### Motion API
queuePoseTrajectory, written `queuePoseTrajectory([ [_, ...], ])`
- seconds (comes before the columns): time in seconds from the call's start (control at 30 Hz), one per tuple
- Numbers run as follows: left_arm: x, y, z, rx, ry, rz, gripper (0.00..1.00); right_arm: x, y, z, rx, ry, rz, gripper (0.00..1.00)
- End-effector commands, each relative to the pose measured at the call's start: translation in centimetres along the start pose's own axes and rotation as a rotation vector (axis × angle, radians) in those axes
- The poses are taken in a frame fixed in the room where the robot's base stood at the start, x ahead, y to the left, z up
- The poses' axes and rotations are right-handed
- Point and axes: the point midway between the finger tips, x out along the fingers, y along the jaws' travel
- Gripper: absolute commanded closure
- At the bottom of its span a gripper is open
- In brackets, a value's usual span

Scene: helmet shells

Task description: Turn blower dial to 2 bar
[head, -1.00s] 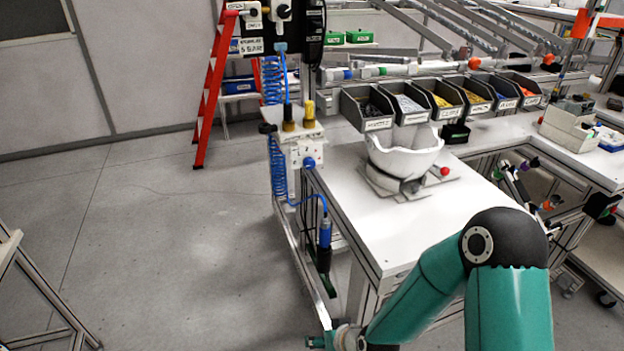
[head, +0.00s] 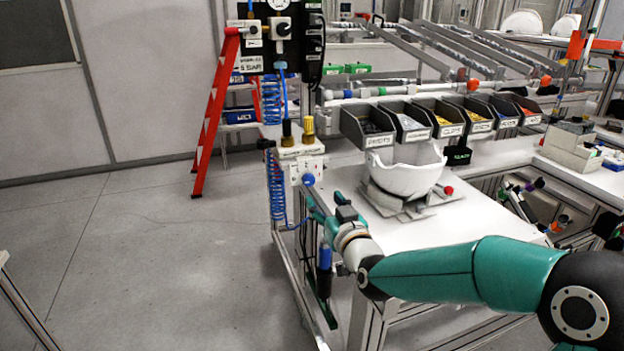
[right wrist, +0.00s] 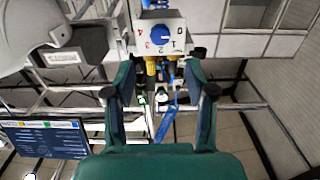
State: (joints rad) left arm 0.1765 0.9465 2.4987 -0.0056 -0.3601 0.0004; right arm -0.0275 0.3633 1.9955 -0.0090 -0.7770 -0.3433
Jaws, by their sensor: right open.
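The blue blower dial (head: 308,180) is on the front of a white box (head: 299,165) at the bench's left corner. In the right wrist view the dial (right wrist: 156,33) shows upside down at the top, ringed by the numbers 0 to 4. I cannot tell which number it points to. My right gripper (head: 318,203) is close in front of the dial, from the lower right. In the right wrist view my right gripper (right wrist: 158,80) has its fingers spread, with nothing between them; the dial lies beyond the tips. My left gripper is not in view.
Yellow fittings (head: 308,127) stand on top of the box. A blue coiled hose (head: 276,185) hangs at its left, and a blue-handled tool (head: 325,257) hangs below. A white helmet shell (head: 406,172) sits on the bench at right. The floor at left is clear.

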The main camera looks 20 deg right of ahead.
Motion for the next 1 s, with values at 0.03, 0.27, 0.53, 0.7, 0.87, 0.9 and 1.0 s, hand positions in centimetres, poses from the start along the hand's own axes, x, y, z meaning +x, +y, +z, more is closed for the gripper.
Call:
queuePoseTrajectory([
  [0.03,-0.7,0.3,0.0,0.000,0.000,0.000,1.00,1.3,0.0,-0.2,0.000,-0.003,0.000,0.45],
  [0.27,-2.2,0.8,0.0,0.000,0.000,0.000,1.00,6.0,-0.1,-0.2,-0.001,-0.001,-0.001,0.45],
  [0.53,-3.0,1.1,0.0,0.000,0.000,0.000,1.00,8.8,0.0,0.0,0.001,-0.002,0.000,0.45],
  [0.7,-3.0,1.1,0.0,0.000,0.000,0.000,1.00,9.2,0.0,0.1,0.001,-0.002,0.000,0.45],
  [0.87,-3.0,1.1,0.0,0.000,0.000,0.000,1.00,9.2,0.0,0.1,0.001,-0.002,0.000,0.45],
  [0.9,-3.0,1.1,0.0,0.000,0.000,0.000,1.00,9.2,0.1,0.1,0.001,-0.001,0.001,0.45],
  [1.0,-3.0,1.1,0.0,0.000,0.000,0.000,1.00,9.2,0.1,0.1,0.001,-0.001,0.001,0.61],
])
